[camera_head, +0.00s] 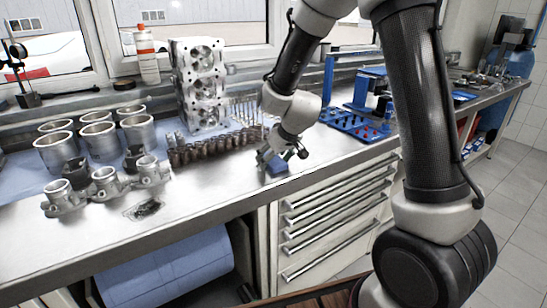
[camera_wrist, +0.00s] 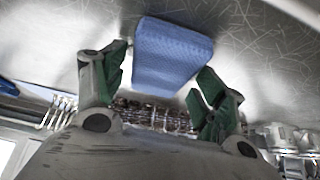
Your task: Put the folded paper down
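The folded blue paper (camera_wrist: 172,55) lies on or just above the bare steel bench top; I cannot tell if it touches. It also shows in the head view (camera_head: 279,169) as a small blue patch below my gripper (camera_head: 282,157), near the bench's front edge. In the wrist view my gripper (camera_wrist: 160,68) has its two green-lined fingers spread apart, one at each side of the paper's near end. A gap shows between the left finger and the paper. The right fingertip overlaps the paper's corner in the picture; contact is unclear.
A row of dark metal parts (camera_head: 215,147) stands just left of my gripper. A cylinder head (camera_head: 200,85), metal cylinders (camera_head: 100,140) and a spray bottle (camera_head: 147,60) stand further left. A blue tool rack (camera_head: 355,124) is at right. The front bench strip is mostly clear.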

